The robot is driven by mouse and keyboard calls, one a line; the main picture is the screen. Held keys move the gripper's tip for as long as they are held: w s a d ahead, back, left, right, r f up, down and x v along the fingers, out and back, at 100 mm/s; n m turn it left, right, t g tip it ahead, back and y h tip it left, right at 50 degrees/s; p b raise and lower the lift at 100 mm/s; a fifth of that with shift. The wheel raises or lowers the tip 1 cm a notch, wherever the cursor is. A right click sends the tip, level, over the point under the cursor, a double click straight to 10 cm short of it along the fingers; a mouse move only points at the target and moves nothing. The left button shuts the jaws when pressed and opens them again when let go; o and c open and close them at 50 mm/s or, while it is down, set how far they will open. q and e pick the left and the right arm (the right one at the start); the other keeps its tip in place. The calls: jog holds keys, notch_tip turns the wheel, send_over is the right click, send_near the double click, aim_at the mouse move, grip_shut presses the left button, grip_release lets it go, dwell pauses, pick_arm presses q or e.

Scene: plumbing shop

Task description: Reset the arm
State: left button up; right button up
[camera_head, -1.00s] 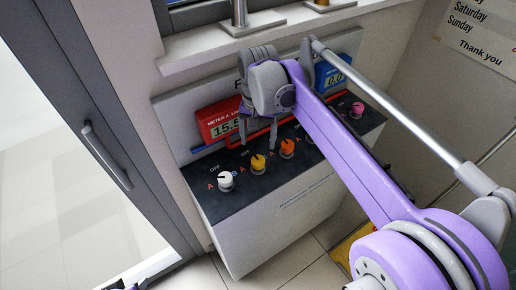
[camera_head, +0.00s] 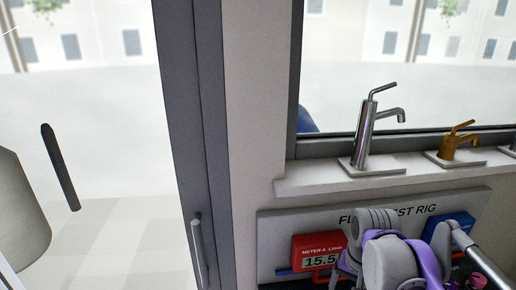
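My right arm, purple and grey, shows at the lower right, in front of the flow test rig panel (camera_head: 275,235). My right gripper (camera_head: 350,274) hangs just right of the red meter A (camera_head: 318,246). Its fingertips are cut off by the bottom edge, so its opening is hidden. No held object shows. My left arm and gripper are out of view.
A chrome tap (camera_head: 363,135) and a brass tap (camera_head: 453,148) stand on the window sill (camera_head: 330,184) above the rig. A blue meter (camera_head: 462,222) is partly hidden by my arm. A grey-framed glass door (camera_head: 190,120) with handles is at left.

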jog(key=s+a+f+n+t, duration=0.4)
jog(key=s+a+f+n, duration=0.1)
jog(key=s+f, duration=0.7)
jog(key=shift+s+n+p, duration=0.45)
jog(key=shift+s+n, duration=0.15)
jog(key=shift+n, duration=0.2)
